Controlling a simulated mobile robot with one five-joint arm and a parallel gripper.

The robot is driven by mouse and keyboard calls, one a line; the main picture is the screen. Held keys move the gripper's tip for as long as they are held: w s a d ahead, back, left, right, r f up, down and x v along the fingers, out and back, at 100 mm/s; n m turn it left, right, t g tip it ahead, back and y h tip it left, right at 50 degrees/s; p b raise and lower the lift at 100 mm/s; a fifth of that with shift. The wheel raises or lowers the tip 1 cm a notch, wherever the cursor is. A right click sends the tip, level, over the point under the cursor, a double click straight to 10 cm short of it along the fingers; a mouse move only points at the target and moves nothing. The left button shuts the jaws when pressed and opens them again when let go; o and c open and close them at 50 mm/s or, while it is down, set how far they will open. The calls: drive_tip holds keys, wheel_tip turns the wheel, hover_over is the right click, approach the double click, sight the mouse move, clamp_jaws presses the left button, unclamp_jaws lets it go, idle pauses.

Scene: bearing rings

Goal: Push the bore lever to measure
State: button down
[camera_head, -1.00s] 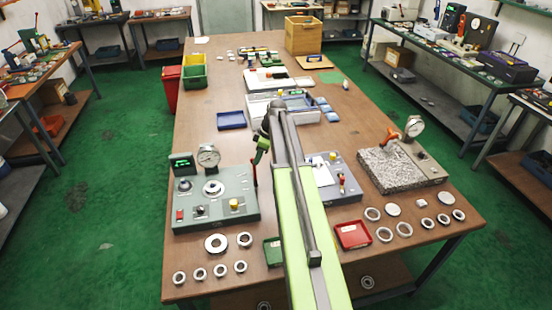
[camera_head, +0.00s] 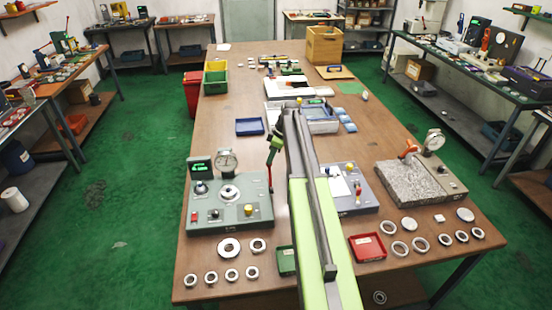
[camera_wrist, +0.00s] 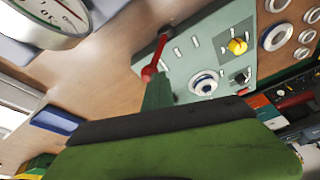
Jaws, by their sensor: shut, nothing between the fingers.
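The lever also shows in the wrist view (camera_wrist: 150,70), right beside the green fingertip. My gripper (camera_head: 274,158) is shut and empty, pointing down by the lever's upper end. I cannot tell whether it touches the lever. The wrist view shows its green finger and dark pad across the bottom.
A second grey station (camera_head: 350,190) stands right of my arm, and a granite plate (camera_head: 412,185) with a dial lies further right. Several steel rings (camera_head: 400,248), a red tray (camera_head: 367,247) and a green tray (camera_head: 287,260) lie along the front edge. A blue tray (camera_head: 250,127) lies behind.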

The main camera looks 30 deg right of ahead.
drive_tip(key=shift+w+d, duration=0.1)
drive_tip(key=shift+w, duration=0.15)
drive_tip(key=shift+r, duration=0.1)
drive_tip(key=shift+s+a+r+p, duration=0.35)
drive_tip(key=shift+r+p, duration=0.1)
drive_tip(key=shift+p, duration=0.35)
drive_tip(key=w+p+v, duration=0.2)
drive_tip(key=p+v, duration=0.8)
drive_tip(key=v, duration=0.1)
drive_tip(key=shift+s+r+p, duration=0.2)
drive_tip(key=shift+s+p, duration=0.15)
drive_tip(key=shift+a, duration=0.1)
